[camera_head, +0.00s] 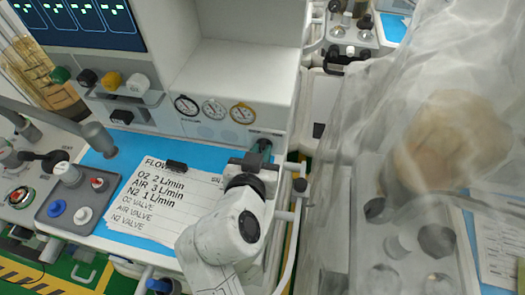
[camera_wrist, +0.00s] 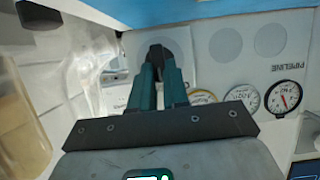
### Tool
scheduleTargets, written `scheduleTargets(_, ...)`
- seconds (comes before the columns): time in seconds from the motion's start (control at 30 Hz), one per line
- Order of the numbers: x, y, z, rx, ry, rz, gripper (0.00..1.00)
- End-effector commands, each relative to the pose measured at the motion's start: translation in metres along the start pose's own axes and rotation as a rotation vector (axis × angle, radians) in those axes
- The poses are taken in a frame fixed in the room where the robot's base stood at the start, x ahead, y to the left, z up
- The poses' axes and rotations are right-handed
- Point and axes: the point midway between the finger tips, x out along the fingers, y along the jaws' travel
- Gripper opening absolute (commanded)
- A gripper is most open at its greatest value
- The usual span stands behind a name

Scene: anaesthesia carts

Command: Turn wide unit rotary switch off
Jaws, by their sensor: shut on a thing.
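The wide unit (camera_head: 240,70) stands at the upper left in the head view, with a screen, gauges and a blue worktop. My gripper (camera_head: 262,147) is at the right end of its front panel, right of the gauges. In the wrist view my gripper (camera_wrist: 158,72) has its teal fingers close together, shut on a small dark part at a round pale plate (camera_wrist: 180,42). This dark part appears to be the rotary switch (camera_wrist: 155,50). The fingers hide most of it, so its turned position cannot be told. In the head view my wrist and fingers cover it.
A paper sheet (camera_head: 160,205) with flow notes lies on the blue worktop (camera_head: 205,163) left of my arm. Three gauges (camera_head: 215,110) sit beside the gripper. A vertical rail (camera_head: 294,215) and a plastic-draped unit (camera_head: 420,130) stand close on the right.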

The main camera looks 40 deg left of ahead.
Motion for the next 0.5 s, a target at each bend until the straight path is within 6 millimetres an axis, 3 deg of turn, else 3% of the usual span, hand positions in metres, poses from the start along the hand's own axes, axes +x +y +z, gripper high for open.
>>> scheduleTargets(0.5,0.0014,-0.0072,0.0023,-0.402,-0.001,0.168,0.00)
